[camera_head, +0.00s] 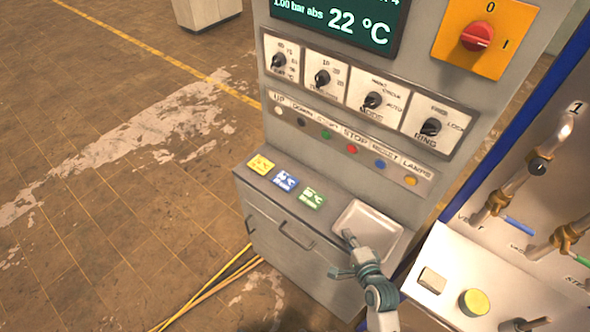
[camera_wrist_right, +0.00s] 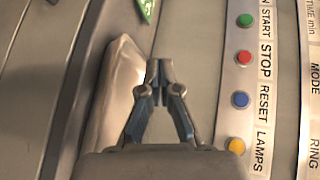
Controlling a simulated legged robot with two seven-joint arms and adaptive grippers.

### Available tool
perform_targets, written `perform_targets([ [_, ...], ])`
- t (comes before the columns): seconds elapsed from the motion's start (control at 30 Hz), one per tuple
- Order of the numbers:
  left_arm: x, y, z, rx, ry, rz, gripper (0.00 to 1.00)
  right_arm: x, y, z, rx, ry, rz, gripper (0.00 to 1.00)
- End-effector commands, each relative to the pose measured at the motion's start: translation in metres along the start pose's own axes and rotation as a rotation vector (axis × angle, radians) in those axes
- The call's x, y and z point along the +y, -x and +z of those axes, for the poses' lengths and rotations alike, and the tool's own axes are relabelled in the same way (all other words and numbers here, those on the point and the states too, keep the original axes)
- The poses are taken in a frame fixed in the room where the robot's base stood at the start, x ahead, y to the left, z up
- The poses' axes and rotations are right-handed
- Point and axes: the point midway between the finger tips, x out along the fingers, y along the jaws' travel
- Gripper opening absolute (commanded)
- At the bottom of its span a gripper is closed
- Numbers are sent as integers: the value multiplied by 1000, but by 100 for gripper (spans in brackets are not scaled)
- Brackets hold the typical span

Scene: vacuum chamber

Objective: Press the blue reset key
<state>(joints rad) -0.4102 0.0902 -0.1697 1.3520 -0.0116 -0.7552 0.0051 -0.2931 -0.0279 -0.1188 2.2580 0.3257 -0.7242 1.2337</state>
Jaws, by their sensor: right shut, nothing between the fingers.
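The blue reset key (camera_head: 380,163) is a small round button on the sloped label strip of the grey cabinet, between the red stop key (camera_head: 352,149) and the yellow lamps key (camera_head: 410,181). My right gripper (camera_head: 348,236) is shut and empty, over the shallow metal tray (camera_head: 386,222) on the cabinet's ledge, below and apart from the key strip. In the right wrist view its closed fingertips (camera_wrist_right: 159,70) point up the picture. My left gripper is not in view.
Rotary knobs (camera_head: 373,100) stick out above the key strip. A red switch (camera_head: 478,36) on a yellow plate is higher up. Coloured cards (camera_head: 285,180) lie left of the tray. A pipe panel (camera_head: 530,200) stands close on the right. The floor at left is open.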

Motion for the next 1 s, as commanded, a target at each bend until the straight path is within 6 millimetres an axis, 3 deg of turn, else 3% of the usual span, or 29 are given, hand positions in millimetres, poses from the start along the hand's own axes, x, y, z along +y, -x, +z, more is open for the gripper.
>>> perform_targets([
  [0.03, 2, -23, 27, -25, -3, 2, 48, -25, -10, -3, 3, -153, -101, 0],
  [0.1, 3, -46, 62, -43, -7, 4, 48, -58, -18, -6, -10, -380, -240, 0],
  [0.2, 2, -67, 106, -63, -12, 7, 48, -97, -23, -12, -52, -650, -404, 0],
  [0.3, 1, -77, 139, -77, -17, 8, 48, -122, -24, -17, -101, -845, -520, 0],
  [0.4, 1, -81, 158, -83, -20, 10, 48, -137, -23, -20, -138, -960, -589, 0],
  [0.53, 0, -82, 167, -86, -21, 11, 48, -143, -23, -22, -157, -1017, -621, 0],
  [1.0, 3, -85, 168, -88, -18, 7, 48, -143, -27, -35, -159, -1018, -621, 0],
])
